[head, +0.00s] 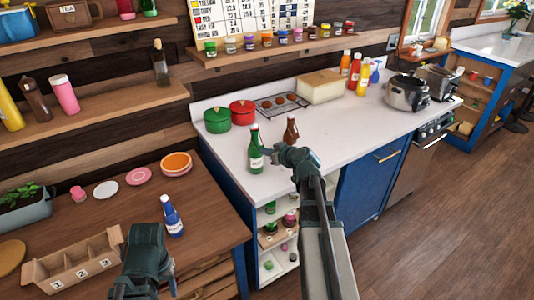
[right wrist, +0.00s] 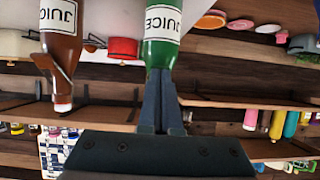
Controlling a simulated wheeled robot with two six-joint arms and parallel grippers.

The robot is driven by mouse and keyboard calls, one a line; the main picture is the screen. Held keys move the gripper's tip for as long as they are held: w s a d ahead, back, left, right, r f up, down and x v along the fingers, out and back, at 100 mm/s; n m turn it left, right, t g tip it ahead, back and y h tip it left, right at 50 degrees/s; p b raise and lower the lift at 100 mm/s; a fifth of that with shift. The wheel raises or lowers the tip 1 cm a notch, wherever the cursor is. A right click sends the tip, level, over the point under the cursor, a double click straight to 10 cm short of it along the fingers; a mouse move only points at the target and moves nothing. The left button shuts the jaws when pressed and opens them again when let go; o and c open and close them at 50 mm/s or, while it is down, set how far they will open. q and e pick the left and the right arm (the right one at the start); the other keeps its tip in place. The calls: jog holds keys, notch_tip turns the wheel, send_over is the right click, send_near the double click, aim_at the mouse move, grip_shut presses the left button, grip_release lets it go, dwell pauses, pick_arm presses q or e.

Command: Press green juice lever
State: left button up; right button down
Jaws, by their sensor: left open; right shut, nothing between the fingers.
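The green juice bottle (head: 256,152) stands upright on the white counter, with a white label. It also shows in the right wrist view (right wrist: 163,25), inverted, with "JUICE" on its label. My right gripper (head: 287,152) is shut and empty. In the right wrist view its fingers (right wrist: 160,88) overlap the green bottle's neck; I cannot tell whether they touch. The green lever is not distinguishable, probably covered by the fingers. A brown bottle (right wrist: 60,25) with a lever-like piece at its neck is beside it. My left gripper (head: 146,240) is open over the wooden table, near a blue bottle (head: 172,216).
Red and green pots (head: 242,112), a rack (head: 281,104) and a pale box (head: 319,88) stand behind on the counter. A numbered wooden crate (head: 72,262) and pink plates (head: 139,175) are on the wooden table.

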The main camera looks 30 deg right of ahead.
pick_arm(q)
jog(key=shift+r, duration=0.2)
pick_arm(e)
jog(key=shift+r, duration=0.2)
jog(key=shift+r+p, duration=0.75)
jog(key=shift+p, duration=0.1)
pick_arm(q)
jog(key=shift+r, duration=0.7)
jog(key=shift+r, duration=0.1)
